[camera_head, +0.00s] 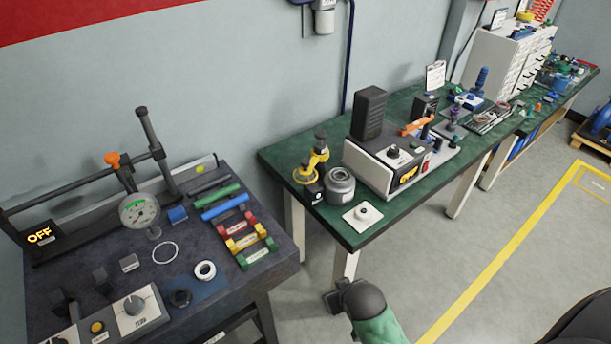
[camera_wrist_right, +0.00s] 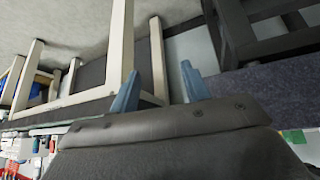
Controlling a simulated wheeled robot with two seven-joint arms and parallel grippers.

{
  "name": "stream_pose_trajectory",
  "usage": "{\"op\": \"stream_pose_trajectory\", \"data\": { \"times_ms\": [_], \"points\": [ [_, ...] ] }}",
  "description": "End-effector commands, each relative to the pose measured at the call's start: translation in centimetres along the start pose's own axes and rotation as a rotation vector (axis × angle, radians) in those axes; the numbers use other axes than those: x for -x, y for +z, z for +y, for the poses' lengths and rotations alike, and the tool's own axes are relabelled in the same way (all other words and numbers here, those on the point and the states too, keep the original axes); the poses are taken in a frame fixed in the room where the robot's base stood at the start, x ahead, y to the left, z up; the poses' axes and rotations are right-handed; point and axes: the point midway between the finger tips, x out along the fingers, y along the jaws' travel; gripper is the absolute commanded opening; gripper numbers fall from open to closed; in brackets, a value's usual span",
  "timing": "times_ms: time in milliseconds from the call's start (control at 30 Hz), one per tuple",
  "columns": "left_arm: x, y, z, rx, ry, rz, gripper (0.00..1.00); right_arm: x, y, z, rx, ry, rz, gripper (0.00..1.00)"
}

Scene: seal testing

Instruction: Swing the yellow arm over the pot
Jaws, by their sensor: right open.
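The yellow arm (camera_head: 317,158) is on a small fixture at the left end of the green bench, with a black knob on top. Its yellow ring end (camera_head: 303,175) points to the left and front, beside the pot rather than over it. The pot (camera_head: 340,184) is a round grey metal vessel just right of the fixture. My right gripper (camera_head: 333,300) is low in front of the bench, below the pot and well apart from it. In the right wrist view its two blue fingers (camera_wrist_right: 160,88) stand apart with nothing between them. My left gripper is not in view.
The green bench (camera_head: 395,205) also bears a white plate (camera_head: 362,216) and a control box (camera_head: 385,165) with a black tower. The dark table (camera_head: 205,320) at left holds a press with a gauge and coloured blocks. The floor before the green bench is clear.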

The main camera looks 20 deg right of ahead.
Motion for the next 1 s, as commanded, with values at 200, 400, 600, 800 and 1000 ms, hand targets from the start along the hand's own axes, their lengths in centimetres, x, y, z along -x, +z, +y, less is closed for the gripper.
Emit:
{"op": "stream_pose_trajectory", "data": {
  "times_ms": [200,400,600,800,1000],
  "points": [
    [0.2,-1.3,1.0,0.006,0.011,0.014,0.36,-0.6,-5.8,1.1,-0.026,0.023,0.168,0.47],
    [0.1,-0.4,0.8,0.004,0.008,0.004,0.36,-1.5,-12.1,2.1,-0.052,0.044,0.355,0.47],
    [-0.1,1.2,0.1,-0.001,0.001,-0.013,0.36,-2.5,-21.2,3.7,-0.080,0.066,0.635,0.47],
    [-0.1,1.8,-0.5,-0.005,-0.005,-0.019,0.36,-2.2,-28.7,4.7,-0.094,0.073,0.888,0.47],
    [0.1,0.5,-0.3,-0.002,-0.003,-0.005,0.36,-1.8,-31.5,5.0,-0.097,0.073,0.986,0.47]
  ]
}}
